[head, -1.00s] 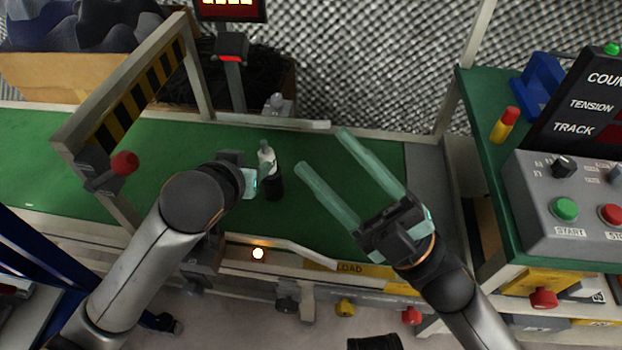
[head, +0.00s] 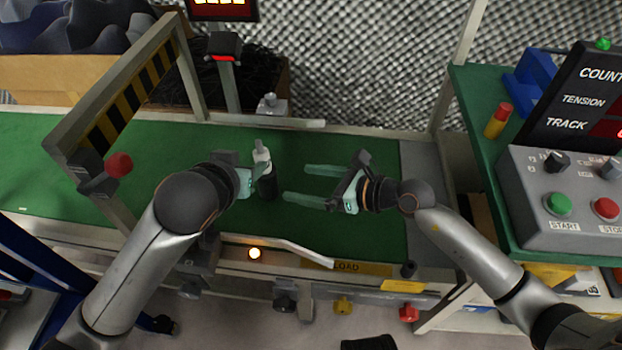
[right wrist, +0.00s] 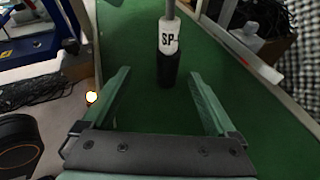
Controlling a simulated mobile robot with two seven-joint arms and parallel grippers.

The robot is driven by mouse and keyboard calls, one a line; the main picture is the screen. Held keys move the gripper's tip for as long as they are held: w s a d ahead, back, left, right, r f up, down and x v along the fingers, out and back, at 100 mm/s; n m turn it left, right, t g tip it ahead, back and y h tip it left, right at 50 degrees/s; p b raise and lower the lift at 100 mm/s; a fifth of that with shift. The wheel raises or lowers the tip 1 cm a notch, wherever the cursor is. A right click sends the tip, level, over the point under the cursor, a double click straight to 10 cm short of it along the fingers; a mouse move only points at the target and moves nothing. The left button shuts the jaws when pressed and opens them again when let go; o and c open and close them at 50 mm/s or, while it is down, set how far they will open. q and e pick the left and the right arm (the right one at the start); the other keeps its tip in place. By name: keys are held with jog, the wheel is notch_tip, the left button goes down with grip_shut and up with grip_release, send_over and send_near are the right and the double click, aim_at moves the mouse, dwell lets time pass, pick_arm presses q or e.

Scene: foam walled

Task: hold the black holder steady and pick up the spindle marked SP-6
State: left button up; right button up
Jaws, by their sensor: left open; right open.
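The spindle (head: 262,155) is pale with a grey top and stands upright in the black holder (head: 267,187) on the green belt. In the right wrist view the spindle (right wrist: 170,38) shows the letters "SP-"; the rest of the mark is out of sight. The black holder (right wrist: 167,70) is below it. My left gripper (head: 250,180) is at the left side of the holder, open; its fingertips are partly hidden, and I cannot tell if they touch it. My right gripper (head: 296,183) is open and empty, its fingers pointing left at the holder, a short gap away.
The green belt (head: 350,150) is clear around the holder. A striped gate frame (head: 130,95) with a red knob (head: 119,164) stands at left. A metal guide rail (head: 300,252) runs along the front edge. A control box (head: 575,200) is at right.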

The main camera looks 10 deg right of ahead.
aim_at(274, 176)
jog(key=shift+n+h, duration=0.3)
jog(key=x, duration=0.8)
jog(key=w+d+x, duration=0.1)
jog(key=x, duration=0.3)
jog(key=shift+w+a+f, duration=0.2)
jog(key=shift+a+f, duration=0.05)
grip_shut()
dwell(0.5)
